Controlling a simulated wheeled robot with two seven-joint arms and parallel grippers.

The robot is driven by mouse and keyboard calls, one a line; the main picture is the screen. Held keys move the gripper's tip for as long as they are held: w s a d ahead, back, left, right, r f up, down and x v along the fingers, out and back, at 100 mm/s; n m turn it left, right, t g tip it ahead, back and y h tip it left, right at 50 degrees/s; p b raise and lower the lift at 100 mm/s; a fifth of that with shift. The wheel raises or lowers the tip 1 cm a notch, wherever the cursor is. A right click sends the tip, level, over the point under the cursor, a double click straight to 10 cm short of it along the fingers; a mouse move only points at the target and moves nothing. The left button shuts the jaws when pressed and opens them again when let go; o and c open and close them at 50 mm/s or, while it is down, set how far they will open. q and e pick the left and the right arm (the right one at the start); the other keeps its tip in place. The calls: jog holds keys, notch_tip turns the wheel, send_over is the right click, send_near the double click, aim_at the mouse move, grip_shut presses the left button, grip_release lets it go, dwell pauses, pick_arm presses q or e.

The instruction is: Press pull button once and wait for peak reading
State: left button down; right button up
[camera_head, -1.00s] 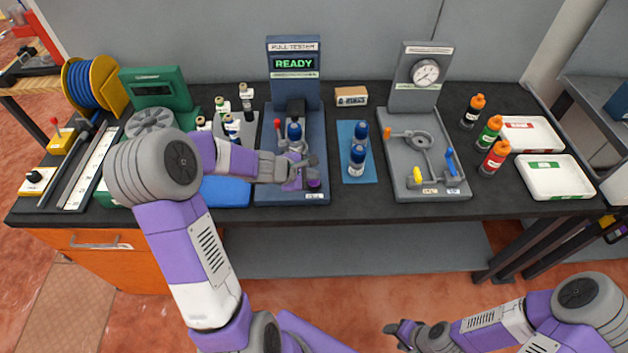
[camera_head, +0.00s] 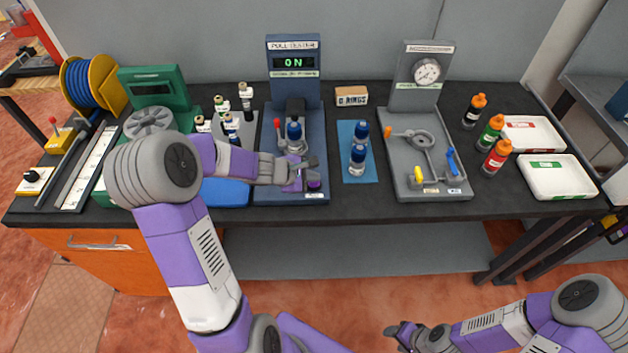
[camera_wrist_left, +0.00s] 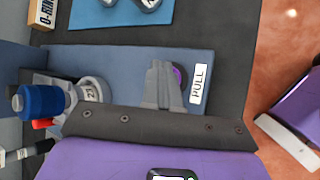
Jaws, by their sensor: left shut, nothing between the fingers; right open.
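The blue pull tester (camera_head: 293,65) stands at the back of the bench, and its display (camera_head: 294,63) reads "ON" in green. A blue-capped bottle (camera_head: 294,137) sits in its fixture beside a red-knobbed lever (camera_head: 278,124); the bottle also shows in the left wrist view (camera_wrist_left: 40,101). The purple pull button (camera_head: 314,184) is at the front right of the tester's base, near the PULL label (camera_wrist_left: 200,84). My left gripper (camera_head: 307,180) is shut and empty, its fingertips at the button and partly hiding it. My right gripper (camera_head: 395,332) is open, low in front of the bench.
Two blue-capped bottles (camera_head: 358,158) stand on a blue mat (camera_head: 359,175) to the right. Farther right are a grey gauge stand (camera_head: 414,95), orange-capped bottles (camera_head: 496,155) and two trays (camera_head: 556,180). An O-rings box (camera_head: 351,96) sits behind the mat.

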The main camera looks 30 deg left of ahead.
aim_at(311, 184)
dwell(0.3)
pick_arm(q)
jog(key=shift+r+p, duration=0.85)
jog(key=shift+r, duration=0.1)
notch_tip(311, 184, up, 5)
jog(key=p, duration=0.4)
dwell(0.6)
